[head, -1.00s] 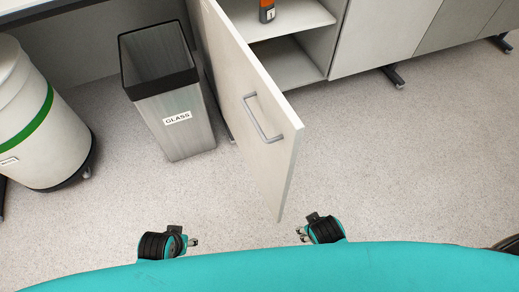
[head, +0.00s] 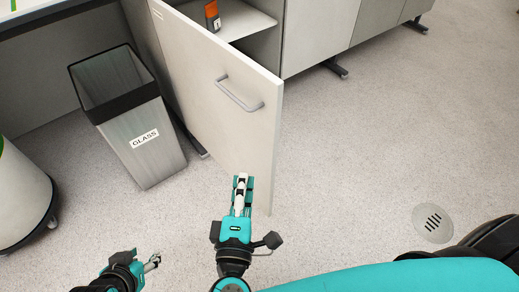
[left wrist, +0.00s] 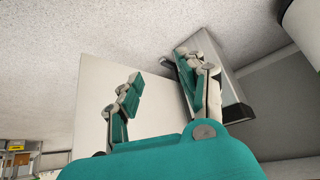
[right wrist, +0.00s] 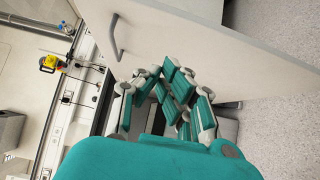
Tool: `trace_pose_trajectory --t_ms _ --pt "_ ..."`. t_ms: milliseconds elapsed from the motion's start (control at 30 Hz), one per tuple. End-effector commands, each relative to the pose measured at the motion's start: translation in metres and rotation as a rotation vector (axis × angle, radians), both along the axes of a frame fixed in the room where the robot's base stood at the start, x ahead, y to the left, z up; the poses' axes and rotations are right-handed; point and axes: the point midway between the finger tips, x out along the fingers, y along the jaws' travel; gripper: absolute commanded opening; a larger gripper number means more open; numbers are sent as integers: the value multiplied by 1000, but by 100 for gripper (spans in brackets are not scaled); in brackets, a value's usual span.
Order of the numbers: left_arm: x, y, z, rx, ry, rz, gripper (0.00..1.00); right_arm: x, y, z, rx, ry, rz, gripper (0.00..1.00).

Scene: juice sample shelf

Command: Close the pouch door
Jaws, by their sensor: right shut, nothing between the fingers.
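The pouch door (head: 200,75), a pale cabinet door with a grey bar handle (head: 240,94), stands wide open. It also shows in the right wrist view (right wrist: 190,35) with its handle (right wrist: 116,38). My right gripper (head: 241,181) is shut and empty, in front of the handle-side face, low and near the free edge. I cannot tell whether it touches the door. My left gripper (head: 152,262) is low at the left, apart from the door; in the left wrist view its fingers (left wrist: 158,80) are spread and empty.
A grey bin labelled GLASS (head: 140,125) stands left of the door. A white drum (head: 22,205) is further left. An orange and dark item (head: 212,16) sits on the cabinet shelf (head: 240,22). The floor to the right is clear, with a round drain (head: 432,223).

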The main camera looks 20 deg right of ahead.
Motion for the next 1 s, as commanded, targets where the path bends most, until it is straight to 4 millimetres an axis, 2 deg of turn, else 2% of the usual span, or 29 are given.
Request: trace_pose_trajectory --t_ms 100,333,433,600,1000 --pt "9 -3 3 -11 -49 -4 40 25 -10 0 -1 -5 -2 0" --pt "26 -9 12 -31 -141 -11 40 70 -28 0 -2 -2 -1 0" --pt "31 -11 15 -37 -170 -13 40 74 -45 -1 -3 0 -1 0" --pt "37 -13 19 -44 -203 -15 40 81 -59 0 -1 0 1 0" --pt "39 -13 20 -46 -214 -17 40 82 -63 -1 1 3 1 0"
